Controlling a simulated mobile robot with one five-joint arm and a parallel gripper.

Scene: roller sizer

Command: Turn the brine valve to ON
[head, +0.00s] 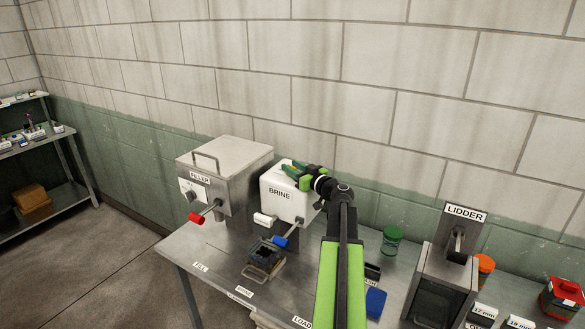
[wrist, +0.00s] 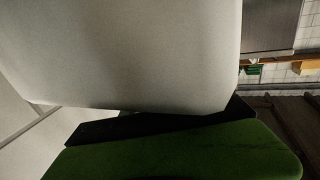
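The white box labelled BRINE (head: 279,203) stands on the steel bench. A white-tipped handle (head: 264,219) and a blue-tipped lever (head: 281,242) stick out at its front; no ON or OFF marking is readable. My gripper (head: 293,172), green and black, is at the top of the box, above and behind both handles. Whether it touches the box is unclear. In the wrist view a pale surface (wrist: 120,50), probably the box, fills much of the picture, above one green finger with a dark pad (wrist: 180,150). The other finger is not clearly visible, so the opening cannot be judged.
The FILLER box (head: 225,170) with a red-tipped lever (head: 196,217) stands to the left. A small metal holder (head: 264,260) sits before the brine box. A green-lidded jar (head: 391,240), a blue block (head: 375,303) and the LIDDER (head: 440,272) are to the right. The wall is close behind.

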